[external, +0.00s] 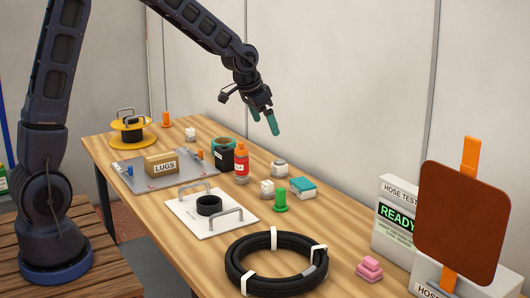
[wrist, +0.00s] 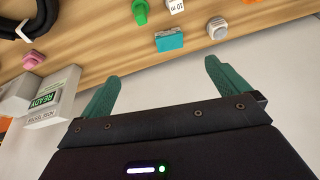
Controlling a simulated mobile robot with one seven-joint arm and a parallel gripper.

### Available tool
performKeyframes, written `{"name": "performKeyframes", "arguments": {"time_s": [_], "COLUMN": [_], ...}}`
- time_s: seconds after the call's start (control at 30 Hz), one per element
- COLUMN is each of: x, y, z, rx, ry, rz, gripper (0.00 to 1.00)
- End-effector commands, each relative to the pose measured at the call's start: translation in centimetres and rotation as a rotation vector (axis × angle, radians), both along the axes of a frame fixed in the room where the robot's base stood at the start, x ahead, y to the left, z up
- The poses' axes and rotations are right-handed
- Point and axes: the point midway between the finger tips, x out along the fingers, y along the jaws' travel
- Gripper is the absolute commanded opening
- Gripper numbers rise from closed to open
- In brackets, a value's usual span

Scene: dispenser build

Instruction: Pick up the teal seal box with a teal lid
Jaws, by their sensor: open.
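The teal seal box (external: 301,186) with a teal lid sits on the wooden table, right of the middle in the external view. Its lower sides look whitish there. It also shows in the wrist view (wrist: 169,40), near the top middle, beyond my fingertips. My gripper (external: 264,119) has teal fingers and hangs in the air above the far side of the table, up and left of the box. In the wrist view its two fingers (wrist: 160,75) are spread wide with nothing between them. The gripper is apart from the box.
A green part (external: 280,201), a small white block (external: 267,188) and a round grey-white piece (external: 279,168) stand close to the box. A red bottle (external: 241,162) is farther left. A black hose coil (external: 234,262) lies in front. A wall (external: 340,90) stands behind the table.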

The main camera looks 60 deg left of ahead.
Motion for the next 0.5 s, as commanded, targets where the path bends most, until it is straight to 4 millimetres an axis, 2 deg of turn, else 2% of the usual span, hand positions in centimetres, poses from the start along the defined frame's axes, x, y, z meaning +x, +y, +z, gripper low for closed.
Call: {"name": "performKeyframes", "arguments": {"time_s": [0.03, 0.3, 0.5], "x": [1.3, 7.1, 10.1], "y": [0.2, 1.4, 2.1], "z": [-1.6, -8.9, -13.6], "rx": [-0.005, -0.026, -0.04], "ry": [0.007, 0.004, -0.001], "rz": [-0.002, -0.016, -0.022], "gripper": [1.0, 1.0, 1.0]}}
